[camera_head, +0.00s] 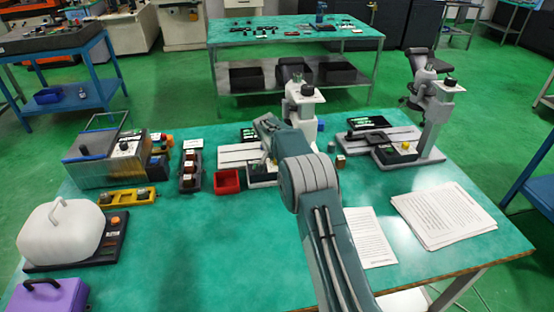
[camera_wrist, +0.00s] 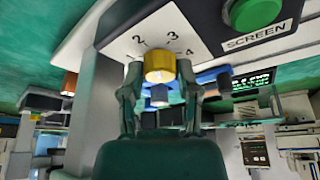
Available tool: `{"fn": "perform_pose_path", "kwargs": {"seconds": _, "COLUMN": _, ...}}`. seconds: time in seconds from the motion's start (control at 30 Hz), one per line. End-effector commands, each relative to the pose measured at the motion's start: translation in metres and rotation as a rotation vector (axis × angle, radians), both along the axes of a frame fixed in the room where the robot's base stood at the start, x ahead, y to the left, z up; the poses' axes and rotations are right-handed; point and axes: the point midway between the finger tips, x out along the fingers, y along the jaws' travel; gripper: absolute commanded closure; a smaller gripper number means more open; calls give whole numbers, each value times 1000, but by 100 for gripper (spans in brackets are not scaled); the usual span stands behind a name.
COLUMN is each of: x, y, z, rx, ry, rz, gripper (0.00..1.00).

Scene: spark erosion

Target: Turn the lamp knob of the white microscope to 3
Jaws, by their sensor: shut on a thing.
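The white microscope (camera_head: 304,97) stands at the middle back of the green table, partly hidden by my arm. In the wrist view its lamp knob (camera_wrist: 158,58) is a yellow cylinder on a light dial panel (camera_wrist: 125,45). The numbers 2, 3 and 4 show around the knob. My gripper (camera_wrist: 160,72) has one finger on each side of the knob and is shut on it. I cannot make out a pointer mark on the knob, so its setting is unclear. In the head view my arm hides the knob.
A green button (camera_wrist: 256,12) labelled SCREEN sits close beside the dial. A second, grey microscope (camera_head: 438,108) stands to the right. A red bin (camera_head: 227,181) is left of the white microscope. Papers (camera_head: 442,215) lie at the right. The table's front middle is clear.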

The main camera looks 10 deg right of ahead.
Motion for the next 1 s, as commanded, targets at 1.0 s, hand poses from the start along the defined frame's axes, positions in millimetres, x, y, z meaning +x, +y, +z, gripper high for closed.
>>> {"fn": "perform_pose_path", "kwargs": {"seconds": 1.0, "x": 2, "y": 5, "z": -4, "rx": 4, "ry": 3, "rz": -583, "gripper": 100}}
